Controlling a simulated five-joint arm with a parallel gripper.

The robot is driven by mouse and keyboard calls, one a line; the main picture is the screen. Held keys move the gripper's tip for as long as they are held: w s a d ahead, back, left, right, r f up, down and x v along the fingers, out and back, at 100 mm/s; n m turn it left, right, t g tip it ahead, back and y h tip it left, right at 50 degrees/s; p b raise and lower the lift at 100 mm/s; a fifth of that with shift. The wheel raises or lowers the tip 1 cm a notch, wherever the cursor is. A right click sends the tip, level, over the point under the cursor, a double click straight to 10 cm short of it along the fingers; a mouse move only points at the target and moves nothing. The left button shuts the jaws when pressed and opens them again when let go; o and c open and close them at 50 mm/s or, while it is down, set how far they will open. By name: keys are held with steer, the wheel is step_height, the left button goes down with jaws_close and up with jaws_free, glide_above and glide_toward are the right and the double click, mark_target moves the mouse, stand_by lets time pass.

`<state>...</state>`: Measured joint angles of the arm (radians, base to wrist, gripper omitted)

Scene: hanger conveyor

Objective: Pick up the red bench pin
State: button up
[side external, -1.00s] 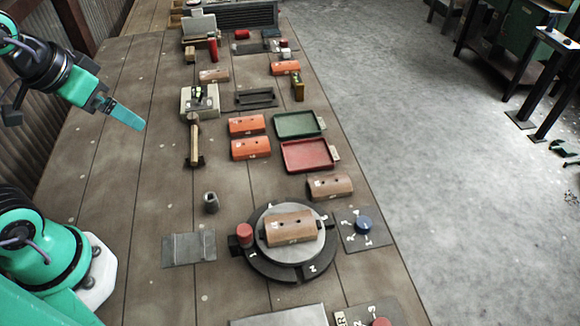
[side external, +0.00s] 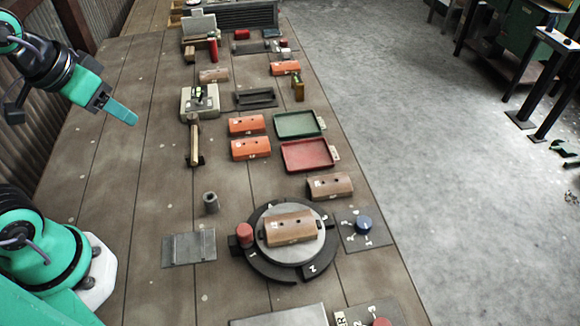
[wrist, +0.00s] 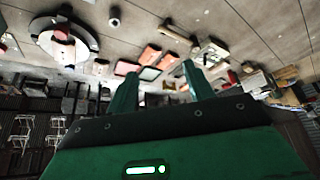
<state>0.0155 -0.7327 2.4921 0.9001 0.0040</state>
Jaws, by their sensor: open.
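A red upright cylinder (side external: 245,235) stands on a dark block at the left edge of the round turntable. A taller red cylinder (side external: 212,50) stands at the far end of the bench. I cannot tell for sure which one is the bench pin. My gripper (side external: 128,114) is raised over the left side of the bench, well apart from both. In the wrist view its two green fingers (wrist: 160,69) are spread with nothing between them.
The turntable (side external: 260,268) carries a brown block (side external: 290,228). A red tray (side external: 328,166), a green tray (side external: 318,124) and several orange blocks lie mid-bench. The bench's left strip is clear.

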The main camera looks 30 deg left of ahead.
steer(key=w+d+f+m+g+h, duration=0.1)
steer(key=w+d+f+m+g, duration=0.15)
steer(key=d, duration=0.25)
steer(key=w+d+f+m+g, duration=0.1)
steer(key=w+d+m, duration=0.15)
steer(key=d, duration=0.35)
steer(key=m+g, duration=0.2)
steer(key=m, duration=0.3)
glide_toward(244, 230)
steer(key=shift+w+f+y, duration=0.2)
steer(key=shift+f+y, duration=0.05)
steer(key=shift+y, duration=0.15)
steer(key=shift+s+d+f+m, duration=0.2)
steer(key=shift+d+f+m, duration=0.15)
steer(key=shift+d, duration=0.1)
steer(key=shift+f, duration=3.9)
steer(key=c, duration=1)
